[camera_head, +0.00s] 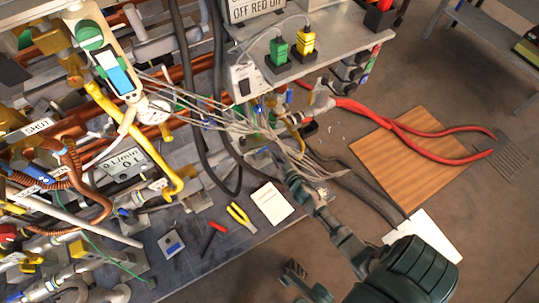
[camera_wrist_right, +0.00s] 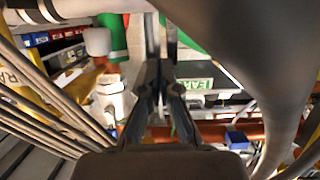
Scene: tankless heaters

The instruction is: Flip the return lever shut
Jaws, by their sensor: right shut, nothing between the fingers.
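My right arm comes in from the lower right in the head view. Its gripper (camera_head: 291,178) reaches into a bundle of thin grey cables (camera_head: 285,145) below the grey shelf. The gripper is shut and empty. In the wrist view its fingers (camera_wrist_right: 158,75) are together and point away among pipes and cables. I cannot make out which part is the return lever. A small blue part (camera_wrist_right: 236,138) shows right of the fingers in the wrist view, apart from them. A "SHUT" label (camera_head: 36,127) is on the piping at the left. My left gripper is not in view.
A grey shelf (camera_head: 345,45) with green and yellow plugs overhangs the cables. Open floor is at right.

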